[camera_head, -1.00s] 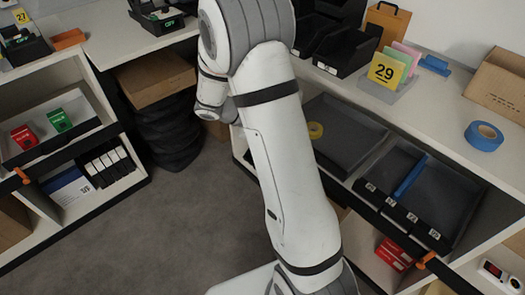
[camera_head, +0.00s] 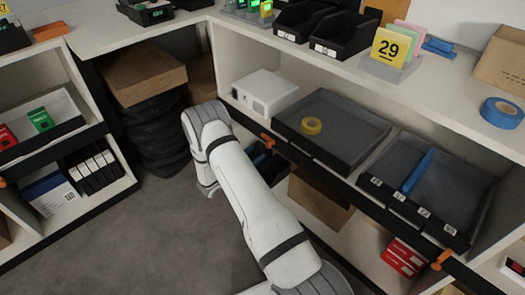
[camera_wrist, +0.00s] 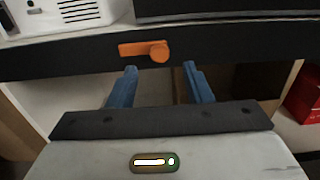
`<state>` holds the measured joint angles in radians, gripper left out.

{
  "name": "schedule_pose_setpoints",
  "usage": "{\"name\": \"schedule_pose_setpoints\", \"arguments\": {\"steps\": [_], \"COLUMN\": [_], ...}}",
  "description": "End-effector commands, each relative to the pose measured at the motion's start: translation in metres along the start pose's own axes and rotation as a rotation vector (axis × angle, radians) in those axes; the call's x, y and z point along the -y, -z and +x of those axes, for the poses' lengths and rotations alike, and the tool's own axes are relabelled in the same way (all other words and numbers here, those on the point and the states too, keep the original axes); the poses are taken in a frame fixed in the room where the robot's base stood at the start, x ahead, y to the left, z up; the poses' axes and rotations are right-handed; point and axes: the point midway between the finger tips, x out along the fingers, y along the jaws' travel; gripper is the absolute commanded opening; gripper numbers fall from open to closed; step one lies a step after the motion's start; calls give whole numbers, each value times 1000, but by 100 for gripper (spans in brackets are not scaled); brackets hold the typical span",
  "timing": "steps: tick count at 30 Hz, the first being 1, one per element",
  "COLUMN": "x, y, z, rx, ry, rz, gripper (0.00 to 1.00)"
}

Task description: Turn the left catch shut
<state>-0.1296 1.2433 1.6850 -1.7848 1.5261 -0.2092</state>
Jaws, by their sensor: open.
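The left catch (camera_head: 267,140) is a small orange lever on the dark front edge of the right-hand shelf unit, below the white box. In the wrist view the catch (camera_wrist: 145,49) lies horizontal, its round knob at the right and its arm pointing left. My gripper (camera_wrist: 160,70) is open, with two blue fingers apart and nothing between them. The fingertips show just below the catch in the picture; I see no contact. In the head view my arm partly hides the gripper. Another orange catch (camera_head: 441,260) sits farther right along the same edge.
A grey tray (camera_head: 350,128) with a yellow tape roll (camera_head: 311,126) lies right of the white box (camera_head: 265,92). A divided tray (camera_head: 455,190) is farther right. A cardboard box (camera_head: 318,200) and red boxes (camera_head: 403,258) stand below. Open floor lies left of my arm.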

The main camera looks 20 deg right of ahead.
Motion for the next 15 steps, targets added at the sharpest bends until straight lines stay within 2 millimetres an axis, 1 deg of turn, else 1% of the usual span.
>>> {"name": "schedule_pose_setpoints", "arguments": {"steps": [1,3,7,12,15], "x": [1,1,0,0,0], "y": [1,1,1,0,0], "z": [10,22,40,53,55], "rx": [0,0,-1,-1,-1], "ry": [4,4,3,2,1], "rz": [2,2,2,1,1], "gripper": [46,46,46,46,46]}}
